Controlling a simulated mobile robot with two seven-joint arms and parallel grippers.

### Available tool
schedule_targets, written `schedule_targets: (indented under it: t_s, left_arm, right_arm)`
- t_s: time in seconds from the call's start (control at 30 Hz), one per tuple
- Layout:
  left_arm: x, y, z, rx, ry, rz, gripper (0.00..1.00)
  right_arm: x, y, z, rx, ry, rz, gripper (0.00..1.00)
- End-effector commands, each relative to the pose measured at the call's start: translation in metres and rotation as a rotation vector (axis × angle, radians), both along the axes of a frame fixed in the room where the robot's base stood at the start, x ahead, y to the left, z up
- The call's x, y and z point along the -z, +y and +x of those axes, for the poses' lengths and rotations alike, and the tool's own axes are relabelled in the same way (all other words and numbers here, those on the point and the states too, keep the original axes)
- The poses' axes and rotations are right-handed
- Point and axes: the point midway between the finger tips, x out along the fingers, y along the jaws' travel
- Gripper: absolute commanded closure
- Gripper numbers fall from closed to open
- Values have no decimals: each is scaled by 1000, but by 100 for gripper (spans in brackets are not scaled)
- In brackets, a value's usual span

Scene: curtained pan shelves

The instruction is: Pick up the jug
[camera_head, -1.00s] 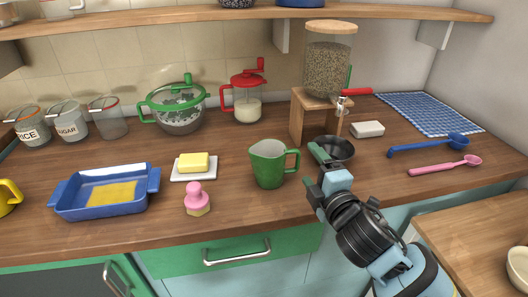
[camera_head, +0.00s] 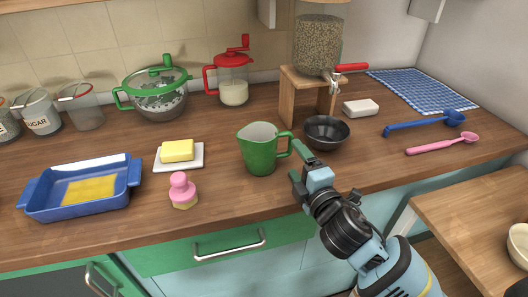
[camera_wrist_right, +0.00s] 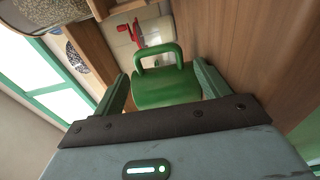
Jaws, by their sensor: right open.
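The green jug (camera_head: 259,150) stands upright on the wooden counter, its handle on the right side facing my right gripper. My right gripper (camera_head: 296,163) is open just right of the jug, with its fingers close to the handle. My left gripper is not in view.
A black bowl (camera_head: 326,132) sits right of the jug, below the grain dispenser (camera_head: 318,45) on its wooden stand. A pink-handled brush (camera_head: 183,190), a butter dish (camera_head: 178,155) and a blue baking dish (camera_head: 80,190) lie to the left. The counter directly before the jug is clear.

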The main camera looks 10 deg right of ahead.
Motion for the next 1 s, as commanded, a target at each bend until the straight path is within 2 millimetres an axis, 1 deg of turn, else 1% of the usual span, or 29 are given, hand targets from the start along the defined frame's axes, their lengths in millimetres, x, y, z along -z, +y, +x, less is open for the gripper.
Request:
schedule_targets:
  t_s: [0.03, 0.1, 0.33, 0.4, 0.47, 0.7, 0.8, 1.0]
  left_arm:
    - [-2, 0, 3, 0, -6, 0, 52]
    - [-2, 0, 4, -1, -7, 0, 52]
    - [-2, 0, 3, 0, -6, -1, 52]
    - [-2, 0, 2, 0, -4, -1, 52]
    - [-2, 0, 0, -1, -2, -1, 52]
    - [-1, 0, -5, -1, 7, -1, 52]
    - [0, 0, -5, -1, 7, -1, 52]
    - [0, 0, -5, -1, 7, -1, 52]
  right_arm:
    - [-4, 0, 8, 2, -3, 0, 23]
    - [-4, 1, 13, 1, -4, 1, 23]
    - [-4, 2, 16, 1, -2, 1, 23]
    - [-5, 2, 20, 1, -3, 1, 23]
    - [-5, 3, 27, 1, -4, 1, 23]
    - [-5, 7, 60, 1, -4, 1, 23]
    - [-5, 8, 69, 1, -3, 1, 23]
    - [-4, 9, 74, 0, -2, 1, 23]
